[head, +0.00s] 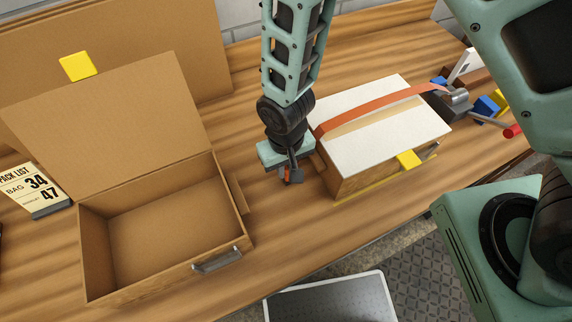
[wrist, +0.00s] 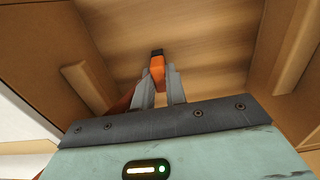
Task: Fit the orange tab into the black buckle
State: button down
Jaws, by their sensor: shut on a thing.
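My gripper (wrist: 160,85) is shut on the orange tab (wrist: 157,68), which shows between its fingers in the wrist view. A small black piece (wrist: 157,52) sits at the tab's far end; I cannot tell whether it is the black buckle or the tab's own tip. In the head view, my gripper (head: 291,172) hangs low over the table, just left of the white-topped box (head: 375,145), with a bit of orange at its fingertips. An orange strap (head: 385,103) runs across the box top and down toward my gripper. No separate black buckle is clearly visible.
An open cardboard box (head: 242,205) with a raised lid and metal latch (head: 217,261) stands to the left. A pack list card (head: 34,189) lies at far left. Blue, yellow and metal items and a red-handled tool (head: 512,131) lie at right. The front table edge is near.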

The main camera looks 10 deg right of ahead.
aim_at(286, 169)
jog(key=shift+f, duration=0.15)
jog(key=c, duration=1.3)
grip_release()
jog(key=shift+c, duration=0.2)
notch_tip(286, 169, up, 18)
jog(key=b, duration=0.3)
jog(key=shift+f, duration=0.25)
jog(key=s+d+r+n+b, duration=0.2)
jog(key=s+d+r+n, duration=0.1)
jog(key=s+d, duration=0.5)
jog(key=s+n, duration=0.1)
jog(key=s, duration=0.2)
jog(key=shift+s+n+y, duration=0.15)
jog(key=shift+n+y, duration=0.15)
